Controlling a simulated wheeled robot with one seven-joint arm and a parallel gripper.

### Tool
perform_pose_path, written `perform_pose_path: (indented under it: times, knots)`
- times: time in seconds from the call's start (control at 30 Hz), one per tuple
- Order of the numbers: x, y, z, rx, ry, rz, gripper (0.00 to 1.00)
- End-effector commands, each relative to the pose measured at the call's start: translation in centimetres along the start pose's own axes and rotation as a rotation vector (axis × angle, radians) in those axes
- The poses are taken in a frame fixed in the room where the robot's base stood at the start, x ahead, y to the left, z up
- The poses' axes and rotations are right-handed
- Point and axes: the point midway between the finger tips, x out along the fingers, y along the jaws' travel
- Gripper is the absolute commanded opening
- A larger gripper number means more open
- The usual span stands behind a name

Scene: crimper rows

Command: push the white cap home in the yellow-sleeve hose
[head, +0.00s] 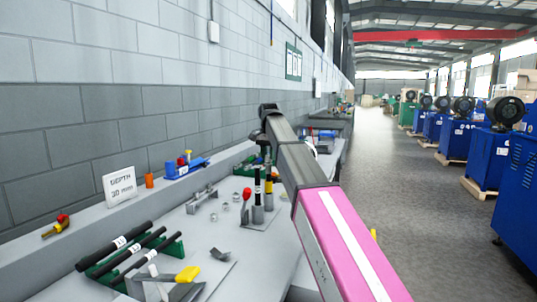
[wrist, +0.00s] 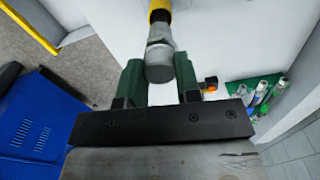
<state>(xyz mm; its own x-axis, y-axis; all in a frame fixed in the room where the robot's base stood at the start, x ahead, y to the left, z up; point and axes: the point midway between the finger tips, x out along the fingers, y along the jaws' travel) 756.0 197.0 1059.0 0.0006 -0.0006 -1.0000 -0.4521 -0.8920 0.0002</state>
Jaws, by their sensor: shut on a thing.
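In the wrist view my gripper (wrist: 160,85) has its two green fingers closed around a grey cylindrical piece (wrist: 160,68), with a yellow part (wrist: 160,8) beyond it at the top edge. In the head view my arm reaches over the bench, and the fingertips are small and partly hidden near the upright hoses. A black hose with a yellow sleeve (head: 268,187) stands upright in a grey base. Another dark upright hose (head: 257,196) stands just left of it. I cannot clearly make out the white cap in either view.
A green rack with black hoses (head: 130,250) and a yellow-handled tool (head: 187,274) lie nearer. A depth sign (head: 120,186) stands at the wall. Small fittings (head: 200,200) lie mid-bench. Blue machines (head: 487,155) line the aisle.

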Motion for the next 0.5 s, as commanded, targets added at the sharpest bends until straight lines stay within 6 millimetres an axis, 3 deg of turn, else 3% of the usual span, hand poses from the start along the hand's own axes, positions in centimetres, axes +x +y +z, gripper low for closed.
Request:
perform_pose_path:
  times: [0.33,0.37,0.4,0.43,0.5]
  knots:
    - [0.74,0.01,0.01,0.000,0.000,0.000,0.09]
    - [0.76,0.01,0.01,0.000,0.001,0.000,0.34]
    - [0.73,0.00,0.00,0.000,0.001,-0.001,0.47]
    - [0.73,0.00,0.00,0.000,0.001,0.000,0.57]
    - [0.73,0.00,0.00,0.000,0.000,0.000,0.61]
